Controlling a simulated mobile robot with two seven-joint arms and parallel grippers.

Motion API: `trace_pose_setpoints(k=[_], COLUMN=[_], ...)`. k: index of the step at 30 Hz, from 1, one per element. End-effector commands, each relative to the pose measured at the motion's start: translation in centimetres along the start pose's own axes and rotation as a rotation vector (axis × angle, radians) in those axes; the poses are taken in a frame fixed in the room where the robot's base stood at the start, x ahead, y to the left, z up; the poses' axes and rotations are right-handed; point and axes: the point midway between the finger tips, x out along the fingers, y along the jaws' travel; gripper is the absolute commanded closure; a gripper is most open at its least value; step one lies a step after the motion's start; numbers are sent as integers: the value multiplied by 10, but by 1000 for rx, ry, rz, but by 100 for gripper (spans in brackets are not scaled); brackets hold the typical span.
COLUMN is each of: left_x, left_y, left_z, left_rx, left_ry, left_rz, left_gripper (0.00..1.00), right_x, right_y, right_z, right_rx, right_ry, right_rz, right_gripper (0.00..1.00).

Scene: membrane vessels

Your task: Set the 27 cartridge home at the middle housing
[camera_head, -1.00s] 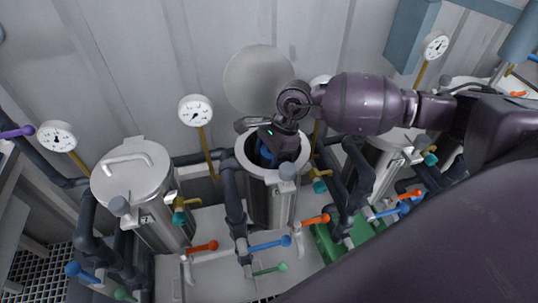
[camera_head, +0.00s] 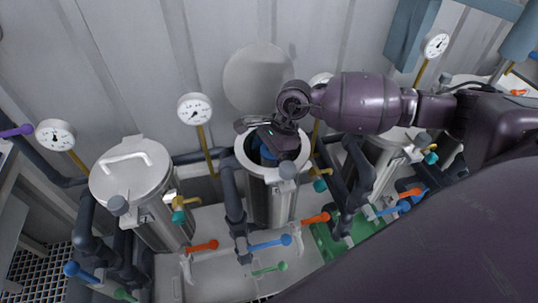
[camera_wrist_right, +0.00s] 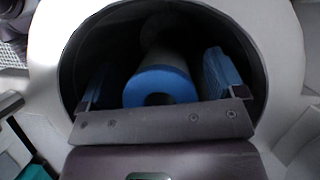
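The middle housing (camera_head: 270,200) is a steel vessel with an open top and a pale rim; its round lid (camera_head: 257,80) stands raised behind it. My right gripper (camera_head: 267,152) points down into its mouth. In the right wrist view a cartridge with a blue end ring (camera_wrist_right: 160,84) and a dark centre hole lies inside the dark bore. The gripper's two blue-padded fingers (camera_wrist_right: 158,74) are open on either side of it, with gaps visible. The cartridge's number cannot be read, and its far end is hidden in shadow. My left gripper is not in view.
A closed housing (camera_head: 132,172) with a handled lid stands to the left. Another housing (camera_head: 385,165) at the right is partly hidden by my right arm. Pressure gauges (camera_head: 195,109), dark pipes and coloured valve levers (camera_head: 270,243) crowd around the vessels.

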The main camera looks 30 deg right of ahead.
Motion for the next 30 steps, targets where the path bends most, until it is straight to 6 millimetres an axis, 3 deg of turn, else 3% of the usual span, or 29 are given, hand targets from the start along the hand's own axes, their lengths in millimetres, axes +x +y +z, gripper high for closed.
trace_pose_setpoints(k=[11, 24, 30], left_x=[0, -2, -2], left_y=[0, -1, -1], left_z=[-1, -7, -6], left_rx=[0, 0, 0], left_ry=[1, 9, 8], left_rz=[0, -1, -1], left_gripper=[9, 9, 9], right_x=[-1, -75, -99], right_y=[0, -1, 0], right_z=[0, 0, 0], right_rx=[0, 0, 1], right_ry=[1, 2, 2], right_rz=[0, -4, -2], right_gripper=[9, 9, 9])
